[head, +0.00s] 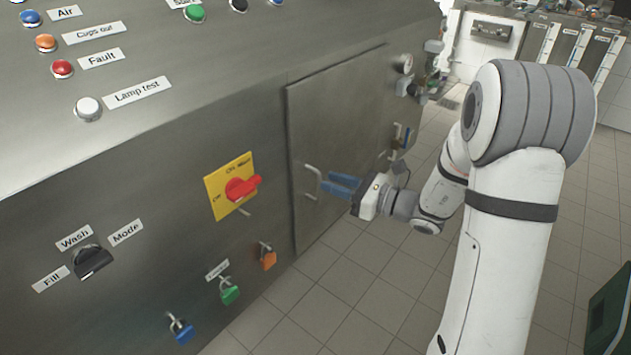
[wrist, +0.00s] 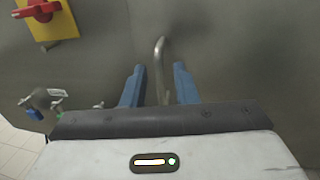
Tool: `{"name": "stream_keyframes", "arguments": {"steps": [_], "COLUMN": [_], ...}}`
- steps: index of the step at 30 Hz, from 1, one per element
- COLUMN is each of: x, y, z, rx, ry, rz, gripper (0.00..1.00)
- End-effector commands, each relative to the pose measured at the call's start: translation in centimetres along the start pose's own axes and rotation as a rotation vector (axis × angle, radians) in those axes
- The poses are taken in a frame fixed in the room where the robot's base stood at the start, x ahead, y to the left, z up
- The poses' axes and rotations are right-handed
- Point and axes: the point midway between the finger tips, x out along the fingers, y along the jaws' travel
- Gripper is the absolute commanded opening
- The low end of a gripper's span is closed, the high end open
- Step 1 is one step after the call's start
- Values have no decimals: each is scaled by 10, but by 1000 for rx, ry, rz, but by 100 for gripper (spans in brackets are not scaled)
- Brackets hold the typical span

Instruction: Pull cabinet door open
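The grey metal cabinet door (head: 345,115) is in the middle of the head view and looks shut, flush with the cabinet front. Its handle (head: 311,177) is a thin bent metal bar near the door's left edge. My gripper (head: 327,184) has blue fingers and points at the handle from the right. In the wrist view the fingers are apart, and the handle (wrist: 160,60) stands in line with the gap between them, nearer the left finger. I see no finger touching it. How deep the bar sits between the fingers is hard to tell.
A red rotary switch on a yellow plate (head: 230,186) sits left of the door. Green (head: 229,293), blue (head: 182,330) and orange (head: 268,258) padlocks hang below it. The tiled floor (head: 345,285) in front of the door looks clear. A dark green box (head: 608,315) stands at lower right.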

Motion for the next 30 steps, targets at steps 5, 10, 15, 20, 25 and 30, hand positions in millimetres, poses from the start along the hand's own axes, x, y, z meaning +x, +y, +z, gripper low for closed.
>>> {"name": "stream_keyframes", "arguments": {"steps": [5, 10, 15, 20, 25, 30], "x": [28, 42, 44, 43, 43, 43], "y": [1, 1, 0, 0, 0, 0], "z": [-1, -1, 0, 0, 0, 0], "rx": [-1, -1, -1, -1, -1, -2], "ry": [1, 1, 1, 1, 1, 1], "rz": [4, 2, 0, -1, -1, -1], "gripper": [27, 27, 27, 24, 10, 0]}}
